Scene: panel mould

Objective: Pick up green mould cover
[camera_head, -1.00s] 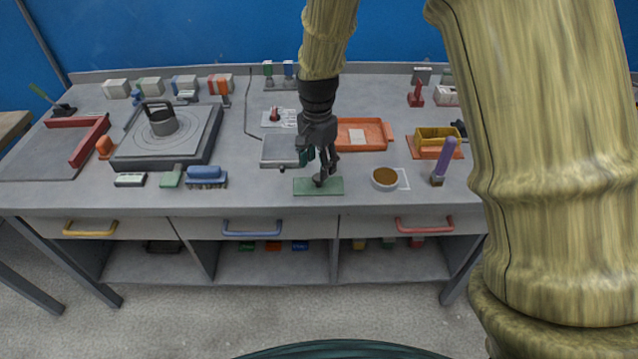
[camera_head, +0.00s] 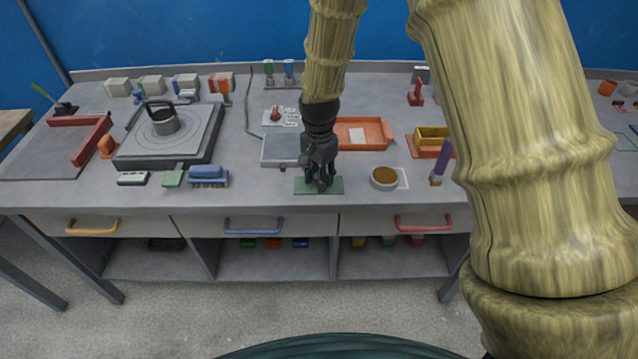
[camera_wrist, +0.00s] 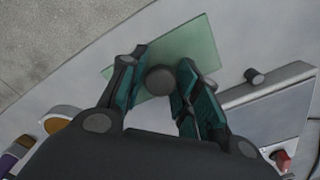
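The green mould cover (camera_head: 336,187) is a flat green plate lying on the front of the worktop. In the wrist view it shows as a pale green sheet (camera_wrist: 185,47) with a round grey knob (camera_wrist: 160,81). My gripper (camera_head: 321,187) is down at the cover, pointing downward. In the wrist view the fingers of my gripper (camera_wrist: 160,75) are apart, one on each side of the knob. I cannot tell whether they touch it. In the head view my gripper hides the knob and part of the plate.
A grey flat panel (camera_head: 279,149) lies behind the cover. An orange tray (camera_head: 378,134) is behind to the right. A bowl with brown contents (camera_head: 384,178) stands close to the right. A blue-topped block (camera_head: 208,174) is to the left, with bare worktop between.

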